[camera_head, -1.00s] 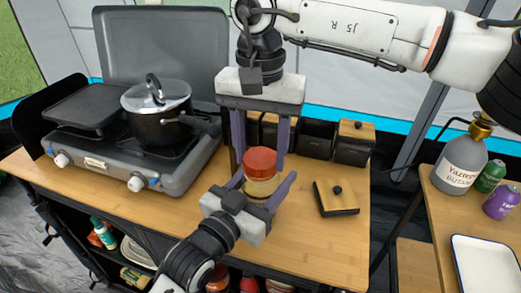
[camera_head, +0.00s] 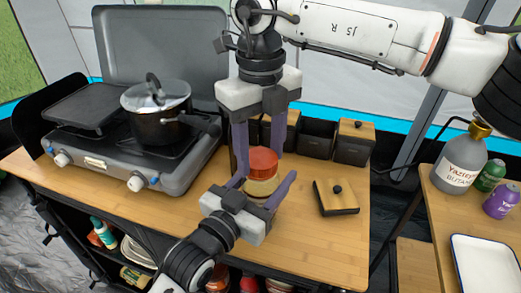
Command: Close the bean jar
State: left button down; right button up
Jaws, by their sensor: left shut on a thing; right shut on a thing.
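The bean jar (camera_head: 261,187) stands upright at the front middle of the wooden table, with its orange-red lid (camera_head: 263,162) on top. My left gripper (camera_head: 266,180) comes from the front, low down, and is shut on the jar's body. My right gripper (camera_head: 262,150) comes down from above and is shut on the lid, one finger on each side. Whether the lid is fully seated on the jar cannot be told. The fingers hide parts of the jar's sides.
A gas stove (camera_head: 140,150) with a black pot (camera_head: 158,125) stands at the left. A loose wooden lid with a black knob (camera_head: 336,190) lies right of the jar. The table's right front (camera_head: 325,240) is clear.

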jog(key=m, duration=0.7)
jog(key=shift+m, duration=0.4)
jog(key=o, duration=1.2)
jog(key=shift+o, duration=0.2)
notch_tip(320, 180, up, 12)
pick_arm(q)
jog(key=c, duration=0.6)
grip_release()
jog(key=shift+o, duration=0.2)
